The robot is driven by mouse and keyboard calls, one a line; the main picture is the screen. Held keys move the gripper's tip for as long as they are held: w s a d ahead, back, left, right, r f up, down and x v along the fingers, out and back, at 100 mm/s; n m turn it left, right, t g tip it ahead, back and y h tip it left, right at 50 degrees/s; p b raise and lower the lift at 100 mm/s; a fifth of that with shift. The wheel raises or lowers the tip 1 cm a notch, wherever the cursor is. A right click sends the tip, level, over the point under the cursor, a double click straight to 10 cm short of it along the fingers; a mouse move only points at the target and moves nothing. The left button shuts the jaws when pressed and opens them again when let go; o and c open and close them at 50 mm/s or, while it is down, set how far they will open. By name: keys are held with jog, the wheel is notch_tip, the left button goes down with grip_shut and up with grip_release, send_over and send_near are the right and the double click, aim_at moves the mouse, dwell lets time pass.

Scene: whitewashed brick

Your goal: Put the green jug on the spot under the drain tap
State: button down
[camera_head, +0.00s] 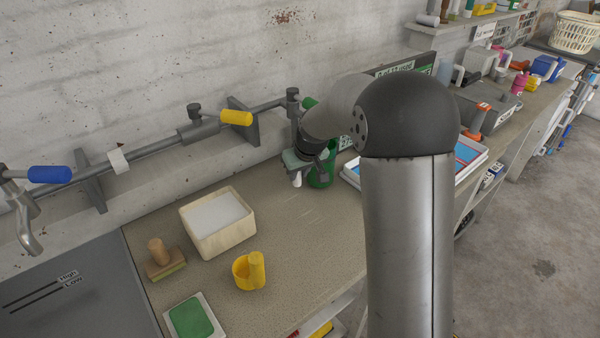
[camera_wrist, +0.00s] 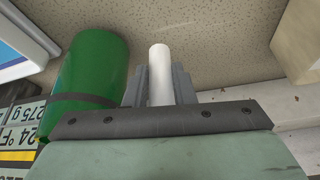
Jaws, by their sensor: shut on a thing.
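The green jug (camera_head: 321,174) stands at the back of the bench by the wall, partly hidden by my gripper. My gripper (camera_head: 298,172) is just left of its body. In the wrist view, the green body (camera_wrist: 96,68) lies left of my gripper (camera_wrist: 159,85), which is shut on a white post (camera_wrist: 159,62). The post looks like the jug's handle, though its join is hidden. A wall pipe carries taps with blue (camera_head: 49,174), yellow (camera_head: 236,117) and green (camera_head: 309,103) handles. I cannot tell which is the drain tap, and no spot is clearly marked beneath.
Left of my gripper are a cream box (camera_head: 247,231), a yellow jug (camera_head: 242,274), a wooden-handled brush (camera_head: 161,262) and a green pad (camera_head: 190,318). A white-edged tray (camera_head: 350,178) lies to the right. The bench between box and gripper is clear.

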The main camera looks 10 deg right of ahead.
jog(key=shift+s+f, duration=0.2)
jog(key=shift+f, duration=0.5)
jog(key=c, duration=1.2)
grip_release()
jog(key=shift+f, duration=0.1)
jog(key=shift+s+d+r, duration=0.1)
jog(key=shift+r, duration=0.4)
jog(key=b+v, duration=0.2)
jog(key=v, duration=0.9)
jog(key=s+f+m+g, duration=0.1)
jog(key=s+f+g, duration=0.1)
jog(key=s, duration=1.4)
jog(key=s+d+f+m+g+h, duration=0.1)
jog(key=s+f, duration=0.4)
jog(key=s, duration=1.1)
jog(key=shift+m+g, duration=0.4)
jog(key=shift+m, duration=0.3)
